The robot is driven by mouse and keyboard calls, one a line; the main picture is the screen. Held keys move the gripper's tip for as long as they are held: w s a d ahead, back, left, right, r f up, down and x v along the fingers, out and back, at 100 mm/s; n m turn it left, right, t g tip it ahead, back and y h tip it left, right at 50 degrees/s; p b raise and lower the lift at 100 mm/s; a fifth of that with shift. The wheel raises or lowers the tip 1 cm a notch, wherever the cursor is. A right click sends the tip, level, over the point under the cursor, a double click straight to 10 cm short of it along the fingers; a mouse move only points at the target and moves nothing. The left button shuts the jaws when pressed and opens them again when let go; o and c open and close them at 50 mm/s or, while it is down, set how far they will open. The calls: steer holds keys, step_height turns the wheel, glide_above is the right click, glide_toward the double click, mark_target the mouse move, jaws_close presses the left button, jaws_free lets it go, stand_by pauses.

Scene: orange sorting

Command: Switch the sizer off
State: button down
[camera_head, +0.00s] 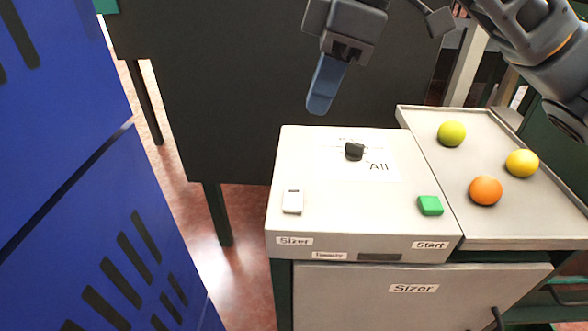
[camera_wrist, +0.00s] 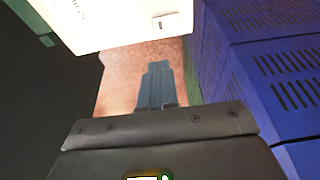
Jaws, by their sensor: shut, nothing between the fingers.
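The sizer's control box (camera_head: 350,218) is light grey with labels reading "Sizer" and "Start" on its front edge. A white rocker switch (camera_head: 292,201) sits on its top at the left, above the "Sizer" label. A black knob (camera_head: 354,151) sits at the back and a green button (camera_head: 430,206) at the right. My gripper (camera_head: 319,108) is shut and empty, with blue fingers pointing down, above and behind the box's back edge. In the wrist view my gripper (camera_wrist: 156,75) points toward the floor, and the white switch (camera_wrist: 164,22) shows on the box at the top.
A grey tray (camera_head: 520,226) at the right holds a yellow-green fruit (camera_head: 451,133), a yellow fruit (camera_head: 522,163) and an orange (camera_head: 486,190). Blue slotted crates (camera_head: 75,200) stand at the left. A dark panel (camera_head: 220,90) stands behind. Floor shows between crates and box.

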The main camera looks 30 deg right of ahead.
glide_toward(289, 196)
steer(key=f, duration=0.1)
steer(key=w+f, duration=0.1)
steer(key=f, duration=0.1)
steer(key=w+f, duration=0.1)
steer(key=f, duration=0.1)
steer(key=shift+a, duration=0.15)
steer(key=shift+f, duration=0.65)
steer(key=shift+f, duration=0.1)
stand_by(0.3)
steer(key=shift+s+a+r+p, duration=0.3)
steer(key=shift+s+a+p, duration=0.1)
steer(key=shift+s+p, duration=0.15)
steer(key=shift+r, duration=0.1)
